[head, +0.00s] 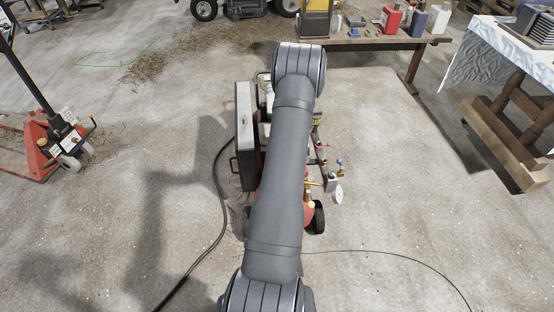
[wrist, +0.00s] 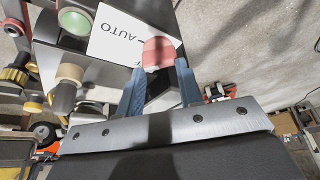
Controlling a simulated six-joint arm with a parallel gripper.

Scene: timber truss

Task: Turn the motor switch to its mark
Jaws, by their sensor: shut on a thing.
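The motor switch, a round red knob (wrist: 160,48), shows in the wrist view between the two blue-grey fingertips of my gripper (wrist: 161,66). My gripper is shut on it. Beside the knob is a white label plate (wrist: 112,36) reading "AUTO", upside down in this view. The lower part of the knob is partly hidden, and I cannot tell exactly where the mark is or how the knob lines up with it. In the head view the red machine (head: 313,190) is mostly hidden behind my arm, and my gripper and the switch are not visible there.
Next to the label are a green button (wrist: 74,19) and a beige cap (wrist: 68,72). Brass fittings (wrist: 14,78) are at the left. In the head view a black cable (head: 222,200) lies on the floor. An orange pallet jack (head: 45,150) stands left; a workbench (head: 385,40) stands behind.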

